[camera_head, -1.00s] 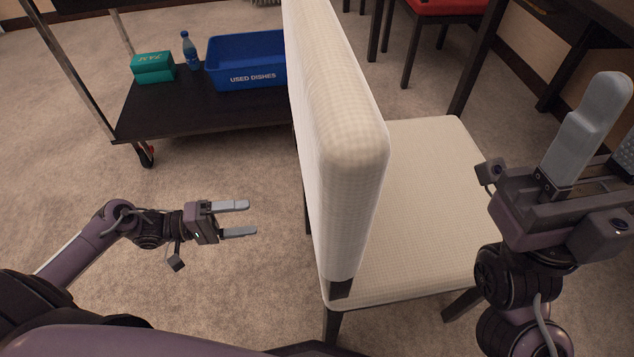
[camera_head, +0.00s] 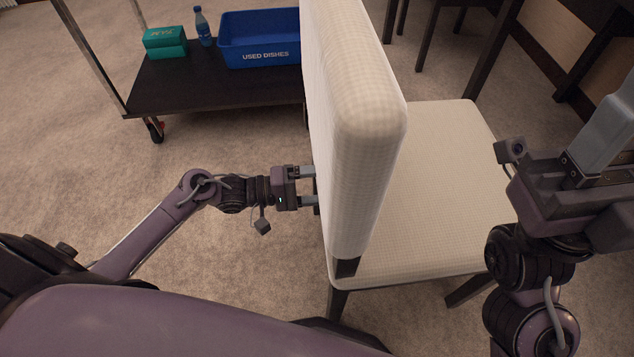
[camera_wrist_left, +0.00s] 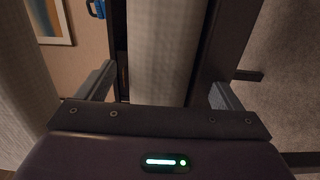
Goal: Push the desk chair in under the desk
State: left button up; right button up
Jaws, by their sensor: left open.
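The cream upholstered chair (camera_head: 430,190) stands in the middle of the head view, its tall backrest (camera_head: 365,130) toward the left and its seat to the right. My left gripper (camera_head: 312,187) is open at the left face of the backrest; its fingertips reach the backrest edge, and I cannot tell whether they touch. In the left wrist view, the open left gripper (camera_wrist_left: 162,88) has pale and dark surfaces beyond its fingers. My right gripper (camera_head: 604,130) is raised beyond the seat's right side; only one finger shows clearly. Dark table-like furniture (camera_head: 497,45) stands behind the chair; its top is mostly cut off.
A dark-shelved cart (camera_head: 205,90) stands at the upper left with a blue dish bin (camera_head: 262,45), a bottle (camera_head: 203,28) and a green box (camera_head: 165,42). More dark furniture legs (camera_head: 440,45) stand at the back. Carpet left of my left arm is clear.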

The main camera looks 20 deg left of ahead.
pick_arm(q)
jog(key=shift+d, duration=0.1)
grip_shut()
dwell(0.6)
